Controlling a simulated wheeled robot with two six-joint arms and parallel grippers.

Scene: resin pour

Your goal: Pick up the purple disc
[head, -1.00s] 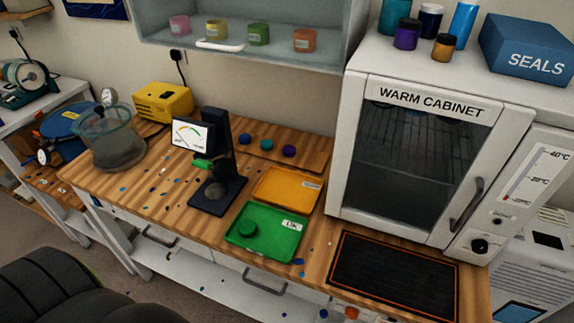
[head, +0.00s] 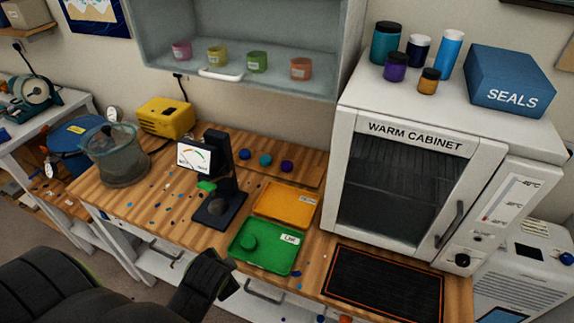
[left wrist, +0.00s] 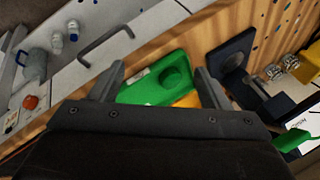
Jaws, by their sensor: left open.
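The purple disc (head: 287,166) lies on a wooden board at the back of the bench, at the right end of a row with a teal disc (head: 265,160) and a blue disc (head: 244,153). My left gripper (head: 226,268) is low in the head view, in front of the bench edge and well short of the discs. In the left wrist view its jaws (left wrist: 158,75) are apart and empty, with the green tray (left wrist: 150,92) seen between them. The purple disc does not show in that view. My right gripper is not in view.
A green tray (head: 272,262) with a green disc (head: 248,243) and an orange tray (head: 285,203) lie before the board. A dark gauge stand (head: 222,208) stands left of them. The warm cabinet (head: 400,200) rises at right, behind a black mat (head: 385,285).

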